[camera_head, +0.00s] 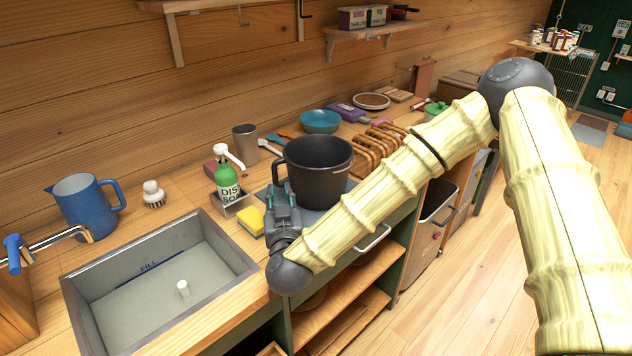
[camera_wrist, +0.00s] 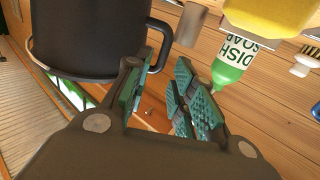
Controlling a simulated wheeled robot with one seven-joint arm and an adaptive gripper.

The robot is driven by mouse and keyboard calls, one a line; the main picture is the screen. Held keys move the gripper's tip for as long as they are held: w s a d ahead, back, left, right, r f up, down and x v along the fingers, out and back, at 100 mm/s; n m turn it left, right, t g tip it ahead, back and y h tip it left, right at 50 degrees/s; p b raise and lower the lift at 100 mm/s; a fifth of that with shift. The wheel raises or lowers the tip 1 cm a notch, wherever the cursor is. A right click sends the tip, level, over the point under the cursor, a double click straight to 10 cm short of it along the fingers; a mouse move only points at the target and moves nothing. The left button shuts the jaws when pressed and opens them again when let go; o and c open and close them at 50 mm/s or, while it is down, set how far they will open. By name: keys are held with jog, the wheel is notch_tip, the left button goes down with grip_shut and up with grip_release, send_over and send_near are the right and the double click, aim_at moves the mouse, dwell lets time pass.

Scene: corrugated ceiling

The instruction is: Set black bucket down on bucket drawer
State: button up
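The black bucket (camera_head: 318,180) stands upright over a grey-blue flat surface (camera_head: 262,192) on the wooden counter. Its handle loop (camera_head: 277,168) is on the left side, towards my gripper. My gripper (camera_head: 280,192) is beside the bucket at the handle. In the wrist view the bucket (camera_wrist: 90,35) fills the upper left, and its handle (camera_wrist: 164,42) is close to the left fingertip. The fingers (camera_wrist: 160,80) are apart, with wood visible between them. I cannot tell which part is the bucket drawer; a pale pull (camera_head: 376,240) shows below the counter edge.
A sink (camera_head: 160,270) lies at the left, with a blue jug (camera_head: 88,205) behind it. A green soap bottle (camera_head: 228,180) and yellow sponge (camera_head: 250,222) stand left of the bucket. A metal cup (camera_head: 245,143), blue bowl (camera_head: 320,121) and wooden rack (camera_head: 375,150) are behind.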

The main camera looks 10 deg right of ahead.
aim_at(275, 177)
jog(key=w, duration=0.2)
jog(key=w+a+p, duration=0.1)
jog(key=w, duration=0.2)
jog(key=shift+w+f+p, duration=0.15)
jog(key=shift+w+p, duration=0.4)
jog(key=shift+w, duration=0.8)
jog(key=shift+w+f+p, duration=0.1)
jog(key=shift+w+p, duration=0.45)
jog(key=shift+w, duration=0.8)
jog(key=shift+c, duration=0.2)
grip_shut()
